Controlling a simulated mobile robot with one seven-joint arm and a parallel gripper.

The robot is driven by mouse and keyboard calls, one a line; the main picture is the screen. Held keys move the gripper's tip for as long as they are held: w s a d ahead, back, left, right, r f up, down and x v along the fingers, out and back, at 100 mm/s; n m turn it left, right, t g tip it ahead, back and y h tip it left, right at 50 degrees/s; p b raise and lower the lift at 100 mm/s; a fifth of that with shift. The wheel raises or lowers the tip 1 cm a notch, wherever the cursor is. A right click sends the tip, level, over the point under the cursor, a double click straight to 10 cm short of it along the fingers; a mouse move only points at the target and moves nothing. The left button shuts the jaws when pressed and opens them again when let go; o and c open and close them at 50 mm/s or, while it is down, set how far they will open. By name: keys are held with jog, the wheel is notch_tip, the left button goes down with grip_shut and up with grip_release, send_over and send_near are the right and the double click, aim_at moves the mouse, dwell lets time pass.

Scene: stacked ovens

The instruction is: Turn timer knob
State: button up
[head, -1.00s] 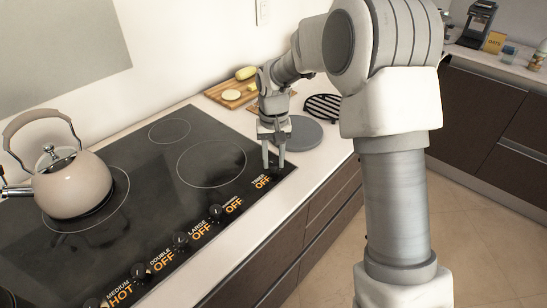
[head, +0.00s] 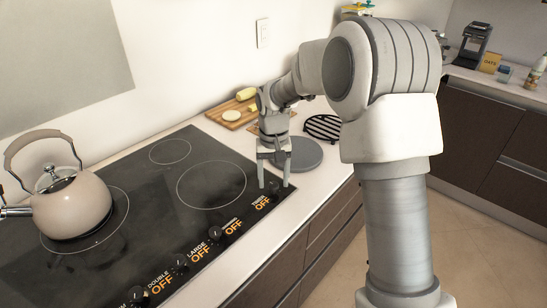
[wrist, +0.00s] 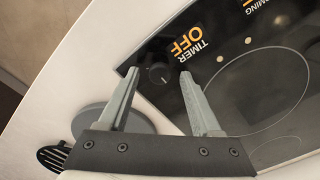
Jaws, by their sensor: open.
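The timer knob (wrist: 158,73) is a small dark round knob on the black cooktop, beside the orange "OFF" under a white "TIMER" label (wrist: 188,47). In the wrist view my gripper (wrist: 158,72) is open, with one finger on each side of the knob and the knob near the fingertip line. I cannot tell whether either finger touches it. In the head view my gripper (head: 274,184) points down at the right front corner of the cooktop (head: 150,200).
Other knobs, such as the one at "LARGE" (head: 180,262), run along the cooktop's front edge. A kettle (head: 72,205) stands at the left. A grey round plate (head: 305,154), black trivet (head: 323,127) and cutting board (head: 232,115) lie beyond my gripper on the white counter.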

aim_at(273, 184)
notch_tip(273, 184, up, 17)
jog(key=p, duration=0.2)
dwell(0.3)
jog(key=s+d+r+t, duration=0.1)
jog(key=s+d+r, duration=0.25)
jog(key=s, duration=0.25)
jog(key=s+d+r+t, duration=0.2)
jog(key=s+d+r, duration=0.15)
jog(key=s, duration=0.35)
jog(key=s+d+f+t, duration=0.1)
jog(key=s+d, duration=0.1)
jog(key=s, duration=0.5)
jog(key=s+d+f+t+p, duration=0.1)
jog(key=s+f, duration=0.1)
jog(key=s, duration=0.5)
jog(key=shift+s+d+t+p, duration=0.3)
jog(key=shift+s+d, duration=0.05)
jog(key=shift+d, duration=0.05)
